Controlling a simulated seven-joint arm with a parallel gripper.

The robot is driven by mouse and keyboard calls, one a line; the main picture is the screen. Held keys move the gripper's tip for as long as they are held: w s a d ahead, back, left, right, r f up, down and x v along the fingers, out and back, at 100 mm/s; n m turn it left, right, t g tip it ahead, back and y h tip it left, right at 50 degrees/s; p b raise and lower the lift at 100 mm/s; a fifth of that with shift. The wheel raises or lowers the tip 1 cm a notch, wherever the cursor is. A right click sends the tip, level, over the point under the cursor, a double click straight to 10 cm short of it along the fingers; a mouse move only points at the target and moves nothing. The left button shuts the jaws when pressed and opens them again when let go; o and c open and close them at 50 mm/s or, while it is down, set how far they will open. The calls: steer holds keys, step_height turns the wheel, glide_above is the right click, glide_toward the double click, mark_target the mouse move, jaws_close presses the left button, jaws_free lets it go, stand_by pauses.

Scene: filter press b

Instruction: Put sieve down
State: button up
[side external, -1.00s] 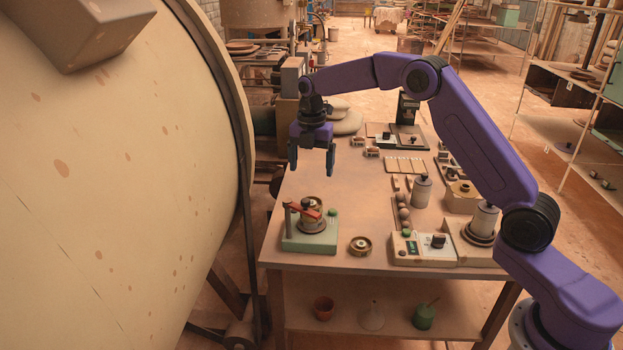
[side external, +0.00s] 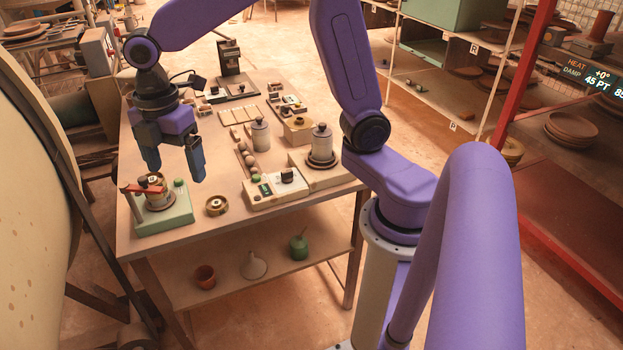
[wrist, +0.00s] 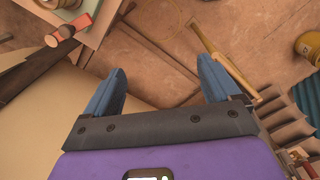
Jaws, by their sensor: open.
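A small round brass ring (side external: 217,206), possibly the sieve, lies flat on the table's front part. Just left of it is a pale green press base (side external: 165,222) with a round metal pot (side external: 159,192) and a red lever (side external: 145,188). My gripper (side external: 174,174) hangs fingers down, open and empty, above and behind the press, apart from the ring. The wrist view shows both blue fingers (wrist: 160,64) spread with nothing between them. The red lever (wrist: 68,30) shows there at upper left. The ring cannot be made out in the wrist view.
A lower shelf holds a red pot (side external: 205,277), a funnel (side external: 253,265) and a green can (side external: 298,247). A large drum (side external: 30,230) stands at left.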

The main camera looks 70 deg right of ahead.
steer(key=s+d+f+m, duration=0.1)
steer(key=s+d+m, duration=0.2)
steer(key=s, duration=0.8)
steer(key=s+d+f+m, duration=0.2)
steer(key=s+d+m, duration=0.1)
steer(key=s, duration=0.9)
steer(key=shift+d, duration=0.55)
steer(key=shift+o, duration=0.3)
steer(key=shift+w, duration=0.1)
